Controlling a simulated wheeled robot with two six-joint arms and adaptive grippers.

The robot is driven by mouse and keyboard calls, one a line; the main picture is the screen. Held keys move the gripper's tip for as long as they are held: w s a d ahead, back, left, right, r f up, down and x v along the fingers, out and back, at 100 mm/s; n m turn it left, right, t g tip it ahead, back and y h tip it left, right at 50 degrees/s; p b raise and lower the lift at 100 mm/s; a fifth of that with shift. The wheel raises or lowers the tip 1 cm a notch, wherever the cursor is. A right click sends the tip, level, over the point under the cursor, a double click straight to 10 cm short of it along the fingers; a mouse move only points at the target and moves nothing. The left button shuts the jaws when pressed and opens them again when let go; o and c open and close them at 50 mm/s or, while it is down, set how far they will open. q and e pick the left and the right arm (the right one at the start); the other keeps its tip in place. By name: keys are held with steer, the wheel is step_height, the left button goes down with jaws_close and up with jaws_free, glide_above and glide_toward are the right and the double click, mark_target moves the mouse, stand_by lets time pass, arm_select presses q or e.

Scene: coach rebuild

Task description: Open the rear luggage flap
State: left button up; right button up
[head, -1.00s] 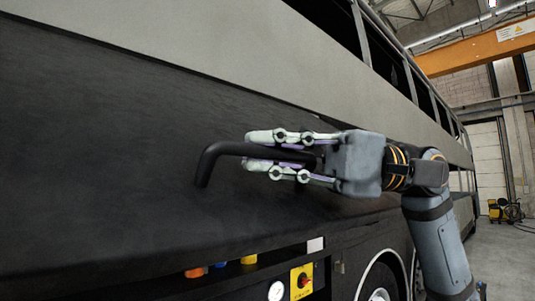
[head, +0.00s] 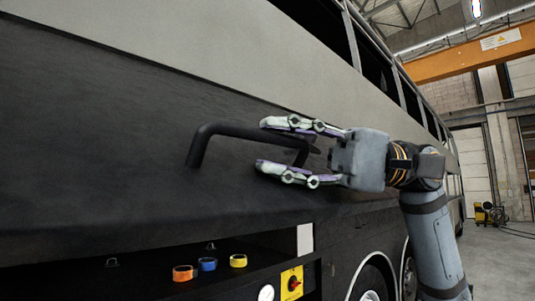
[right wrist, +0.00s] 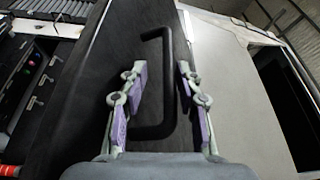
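The rear luggage flap (head: 110,145) is the wide dark panel on the coach's side. It stands out over an open compartment below its lower edge. Its black bar handle (head: 232,130) is on its face and also shows in the right wrist view (right wrist: 168,85). My right gripper (head: 262,145) is open around the handle's right part, one finger above the bar and one below. In the right wrist view the bar lies between the spread fingers (right wrist: 162,75), with gaps visible. My left gripper is not in view.
Below the flap are orange (head: 183,273), blue (head: 207,264) and yellow (head: 238,260) caps and a yellow switch plate (head: 291,284) with a red knob. A wheel (head: 372,282) is at lower right. Open floor (head: 500,260) lies along the coach's right.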

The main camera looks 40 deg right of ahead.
steer(key=r, duration=0.1)
glide_above(351, 203)
steer(key=shift+r, duration=0.1)
stand_by(0.7)
stand_by(0.7)
